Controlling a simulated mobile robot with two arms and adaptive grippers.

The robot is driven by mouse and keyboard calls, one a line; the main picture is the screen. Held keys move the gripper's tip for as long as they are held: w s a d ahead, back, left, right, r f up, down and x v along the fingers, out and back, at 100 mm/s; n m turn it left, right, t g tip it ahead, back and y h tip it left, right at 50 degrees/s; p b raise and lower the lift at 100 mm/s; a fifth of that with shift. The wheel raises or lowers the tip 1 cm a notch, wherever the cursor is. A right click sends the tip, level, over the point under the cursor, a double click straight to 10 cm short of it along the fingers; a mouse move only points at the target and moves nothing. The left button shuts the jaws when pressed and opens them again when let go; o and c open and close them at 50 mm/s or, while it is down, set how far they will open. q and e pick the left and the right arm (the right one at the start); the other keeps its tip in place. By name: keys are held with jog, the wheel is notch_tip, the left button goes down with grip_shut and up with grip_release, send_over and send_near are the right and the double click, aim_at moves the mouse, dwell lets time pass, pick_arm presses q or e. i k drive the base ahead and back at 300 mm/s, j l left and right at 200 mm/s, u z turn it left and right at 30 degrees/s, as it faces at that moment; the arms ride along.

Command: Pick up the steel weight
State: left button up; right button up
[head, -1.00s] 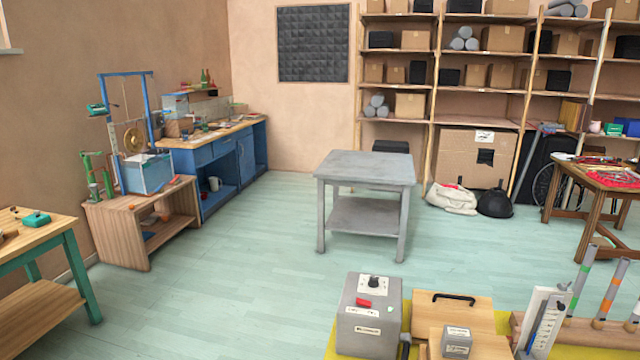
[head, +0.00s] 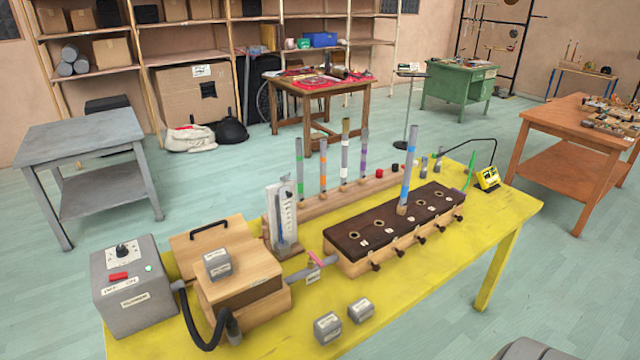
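Three small grey metal-looking blocks with white labels are in the head view. One block (head: 217,263) sits on top of a wooden bellows-like box (head: 240,290). Another block (head: 327,327) and a third block (head: 360,310) stand close together on the front of the yellow table (head: 425,300). The label print is too small to read, so I cannot tell which is the steel weight.
A grey control box (head: 133,290) with a black hose stands at the table's left. A dark pipe chest (head: 395,228) holds one upright tube (head: 408,170). Behind it, several tubes stand in a wooden rack (head: 330,200). The front right tabletop is mostly clear.

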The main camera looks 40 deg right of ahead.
aim_at(327, 328)
jog(key=l+z, duration=0.15)
jog(key=z, duration=1.05)
jog(key=k+l, duration=0.05)
